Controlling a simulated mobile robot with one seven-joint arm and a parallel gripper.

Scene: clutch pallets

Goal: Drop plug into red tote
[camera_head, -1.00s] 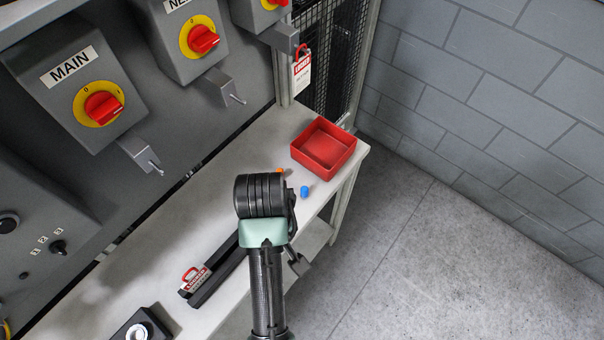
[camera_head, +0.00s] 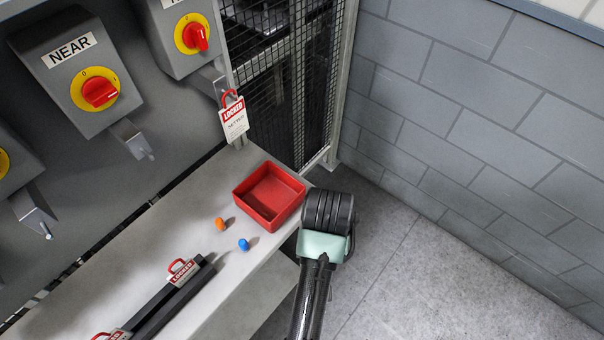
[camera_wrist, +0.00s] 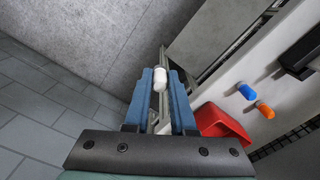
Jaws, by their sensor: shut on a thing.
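A white plug (camera_wrist: 159,79) is held between the blue fingertips of my gripper (camera_wrist: 160,85) in the wrist view. In the head view my wrist hides the fingers and the white plug. The red tote (camera_head: 244,194) stands on the pale bench (camera_head: 215,262), and its inside looks empty. My wrist is just right of the tote, by the bench's edge. The tote also shows in the wrist view (camera_wrist: 222,124), right of my fingers and partly hidden by my gripper. An orange plug (camera_head: 221,224) and a blue plug (camera_head: 244,245) lie on the bench in front of the tote.
A dark rack with red locked tags (camera_head: 182,272) sits on the bench at lower left. A locked tag (camera_head: 234,118) hangs by the mesh panel (camera_head: 290,85) behind the tote. A grey block wall (camera_head: 450,120) stands at right, with open floor (camera_head: 420,280) before it.

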